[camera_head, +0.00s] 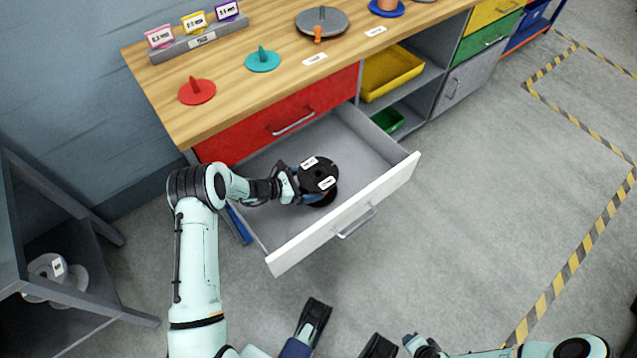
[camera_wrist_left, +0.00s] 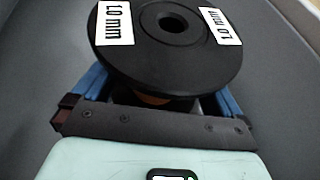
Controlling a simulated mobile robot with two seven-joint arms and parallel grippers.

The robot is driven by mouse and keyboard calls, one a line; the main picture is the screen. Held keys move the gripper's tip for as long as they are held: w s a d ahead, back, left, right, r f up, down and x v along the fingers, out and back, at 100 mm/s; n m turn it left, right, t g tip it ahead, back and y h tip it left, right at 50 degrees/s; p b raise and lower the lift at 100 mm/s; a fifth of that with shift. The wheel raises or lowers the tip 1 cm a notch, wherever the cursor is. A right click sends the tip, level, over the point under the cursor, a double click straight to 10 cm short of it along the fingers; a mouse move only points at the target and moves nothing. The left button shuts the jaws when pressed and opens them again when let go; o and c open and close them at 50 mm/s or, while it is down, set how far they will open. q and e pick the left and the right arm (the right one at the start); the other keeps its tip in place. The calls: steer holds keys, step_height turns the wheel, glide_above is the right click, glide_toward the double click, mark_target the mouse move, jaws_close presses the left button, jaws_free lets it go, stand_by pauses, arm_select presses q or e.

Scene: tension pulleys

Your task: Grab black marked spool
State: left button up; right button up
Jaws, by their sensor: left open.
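The black spool (camera_head: 319,174), with white labels on its round top flange, stands in the open drawer (camera_head: 395,180). My left gripper (camera_head: 309,187) is open at the spool, reaching in from the left. In the left wrist view its blue fingers (camera_wrist_left: 163,95) lie on either side of the spool, below the top flange. The flange hides most of the core and the fingertips, so contact cannot be told.
The wooden workbench (camera_head: 240,100) above the drawer holds a red disc (camera_head: 197,91), a teal disc (camera_head: 262,60) and a grey disc (camera_head: 335,24). The white drawer front (camera_head: 300,242) stands near my left forearm. A grey shelf (camera_head: 70,250) is at left. Open floor lies right.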

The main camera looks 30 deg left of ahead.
arm_select(q)
steer(key=shift+w+d+f, duration=0.2)
steer(key=shift+w, duration=0.1)
steer(key=shift+r, duration=0.15)
steer(key=c, duration=1.6)
steer(key=shift+r, duration=0.1)
